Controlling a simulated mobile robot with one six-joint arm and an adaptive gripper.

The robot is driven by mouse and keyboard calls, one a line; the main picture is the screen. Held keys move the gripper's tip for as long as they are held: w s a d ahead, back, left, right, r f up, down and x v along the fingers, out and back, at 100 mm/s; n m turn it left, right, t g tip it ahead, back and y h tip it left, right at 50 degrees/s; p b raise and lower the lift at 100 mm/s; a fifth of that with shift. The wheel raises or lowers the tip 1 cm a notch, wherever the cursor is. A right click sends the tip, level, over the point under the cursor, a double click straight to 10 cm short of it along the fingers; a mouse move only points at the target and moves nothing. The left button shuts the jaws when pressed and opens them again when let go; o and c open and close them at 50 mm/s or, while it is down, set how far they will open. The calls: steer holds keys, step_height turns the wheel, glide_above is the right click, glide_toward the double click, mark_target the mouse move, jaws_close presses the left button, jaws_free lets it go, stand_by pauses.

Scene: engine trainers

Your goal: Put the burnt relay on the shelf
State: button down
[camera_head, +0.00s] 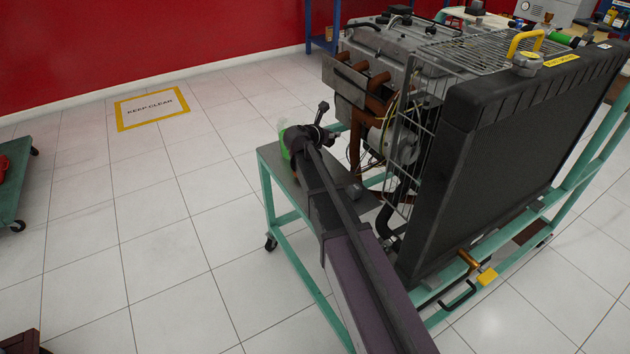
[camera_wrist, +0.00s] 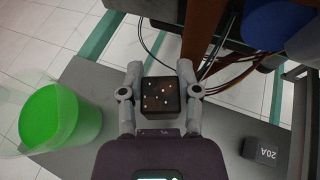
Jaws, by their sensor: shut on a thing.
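My gripper (camera_wrist: 160,76) is shut on a dark, speckled, scorched-looking cube, the burnt relay (camera_wrist: 161,97), with one finger on each side in the wrist view. The relay is over or on the grey plate (camera_wrist: 92,82) of the engine stand; I cannot tell if it touches. A second black cube marked 20A (camera_wrist: 262,151) lies on the plate to the right, apart from my gripper. In the head view my arm reaches to this plate (camera_head: 274,158), and the relay cannot be made out. I cannot tell which surface the task calls the shelf.
A clear tub with green inside (camera_wrist: 52,115) stands left of my gripper. Wires (camera_wrist: 222,55) and the engine (camera_head: 385,60) are just beyond. The large black radiator (camera_head: 510,160) stands to the right. Tiled floor on the left is open, with a KEEP CLEAR marking (camera_head: 152,107).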

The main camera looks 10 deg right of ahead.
steer(key=shift+f, duration=0.2)
stand_by(0.3)
step_height(320, 180, down, 6)
steer(key=b, duration=0.6)
steer(key=shift+f, duration=0.15)
steer(key=shift+f+b, duration=1.8)
steer(key=shift+b, duration=0.2)
steer(key=shift+f, duration=0.15)
steer(key=shift+c, duration=1.6)
jaws_free()
steer(key=shift+r, duration=0.2)
